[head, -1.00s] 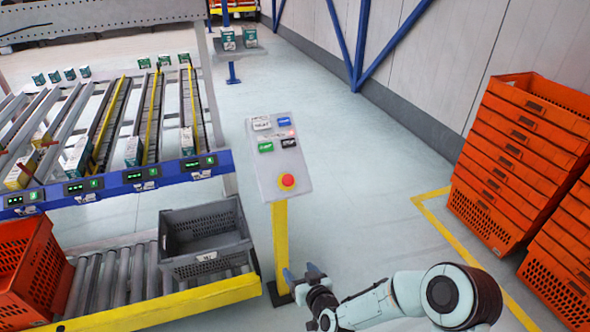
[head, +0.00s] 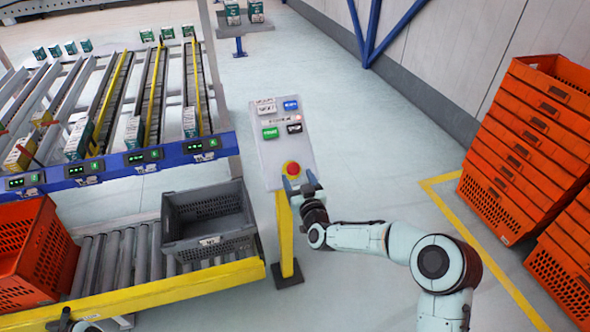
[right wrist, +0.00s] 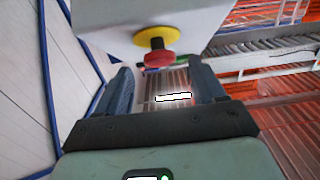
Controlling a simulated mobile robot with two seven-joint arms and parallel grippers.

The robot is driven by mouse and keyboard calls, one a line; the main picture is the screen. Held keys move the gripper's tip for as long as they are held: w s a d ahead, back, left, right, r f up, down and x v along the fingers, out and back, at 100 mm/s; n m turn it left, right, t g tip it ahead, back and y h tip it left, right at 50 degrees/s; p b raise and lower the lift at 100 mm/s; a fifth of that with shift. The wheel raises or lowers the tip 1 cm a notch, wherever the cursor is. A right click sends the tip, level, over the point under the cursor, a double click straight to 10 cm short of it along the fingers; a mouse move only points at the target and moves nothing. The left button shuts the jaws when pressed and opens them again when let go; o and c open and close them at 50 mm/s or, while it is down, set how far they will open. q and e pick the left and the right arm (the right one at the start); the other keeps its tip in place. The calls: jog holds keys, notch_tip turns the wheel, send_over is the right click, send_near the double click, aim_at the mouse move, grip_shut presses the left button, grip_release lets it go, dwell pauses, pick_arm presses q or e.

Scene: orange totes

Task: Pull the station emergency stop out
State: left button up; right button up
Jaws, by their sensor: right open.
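The station emergency stop (head: 292,169) is a red button on a yellow disc, low on the grey control panel (head: 272,153) that stands on a yellow post. My right gripper (head: 297,180) is open just below the button in the head view. In the right wrist view the red emergency stop (right wrist: 159,60) is above the gap between the two blue fingers of my right gripper (right wrist: 153,82), with nothing gripped. Whether a finger touches the button I cannot tell. A small part of my left arm shows at the bottom left edge of the head view; its gripper cannot be made out.
A grey tote (head: 208,220) stands on the roller conveyor left of the panel post, beside an orange tote (head: 38,247). Stacked orange totes (head: 525,140) stand at the right. The floor between the panel and the stack is clear.

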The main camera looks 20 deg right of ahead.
aim_at(295, 171)
jog(key=shift+w+p, duration=0.35)
jog(key=shift+w, duration=1.4)
pick_arm(q)
jog(key=shift+w+r, duration=0.2)
jog(key=shift+r, duration=0.3)
